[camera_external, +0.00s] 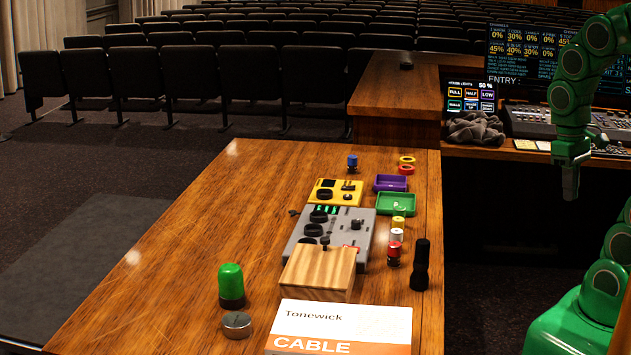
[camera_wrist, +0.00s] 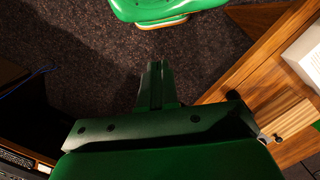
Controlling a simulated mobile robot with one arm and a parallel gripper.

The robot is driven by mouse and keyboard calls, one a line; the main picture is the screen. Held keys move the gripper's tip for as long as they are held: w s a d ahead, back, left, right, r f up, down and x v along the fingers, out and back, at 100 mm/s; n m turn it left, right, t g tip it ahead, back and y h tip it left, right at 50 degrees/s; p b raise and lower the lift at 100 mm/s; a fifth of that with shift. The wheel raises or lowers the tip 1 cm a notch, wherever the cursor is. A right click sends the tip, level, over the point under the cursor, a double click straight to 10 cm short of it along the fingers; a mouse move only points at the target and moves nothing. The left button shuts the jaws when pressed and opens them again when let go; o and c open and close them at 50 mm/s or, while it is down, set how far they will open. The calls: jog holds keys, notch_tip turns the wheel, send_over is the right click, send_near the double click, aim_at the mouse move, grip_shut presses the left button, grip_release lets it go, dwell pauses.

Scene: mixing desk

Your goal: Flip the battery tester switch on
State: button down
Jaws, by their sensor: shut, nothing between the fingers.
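A yellow device (camera_external: 326,197) with black round parts and a dark panel sits on the wooden desk. A grey device (camera_external: 349,225) with green lights, dark knobs and a small red-marked part stands just in front of it. I cannot tell for sure which is the battery tester, and its switch is too small to make out. My gripper (camera_external: 570,186) hangs fingers down, off the desk to the right, well apart from both devices. Its fingers are shut and empty in the wrist view (camera_wrist: 155,78), above the dark carpet.
The desk's left side is clear. A console (camera_external: 560,122) stands beyond.

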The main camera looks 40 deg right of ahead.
jog(key=w+r+n, duration=0.1)
jog(key=w+r, duration=0.2)
jog(key=w, duration=0.5)
jog(key=w+r+n, duration=0.1)
jog(key=w+r, duration=0.1)
jog(key=w, duration=0.6)
jog(key=n+t+y, duration=0.2)
jog(key=n+t, duration=0.2)
jog(key=n, duration=0.3)
send_over(353, 187)
jog(key=s+d, duration=0.2)
notch_tip(353, 187, down, 11)
jog(key=shift+w, duration=0.25)
jog(key=shift+f, duration=0.2)
jog(key=x, duration=0.8)
jog(key=s+x, duration=0.1)
jog(key=x, duration=0.3)
jog(key=shift+d+f, duration=0.3)
jog(key=shift+f, duration=0.05)
jog(key=shift+d+f, duration=0.1)
jog(key=shift+f, duration=0.5)
jog(key=shift+f, duration=0.1)
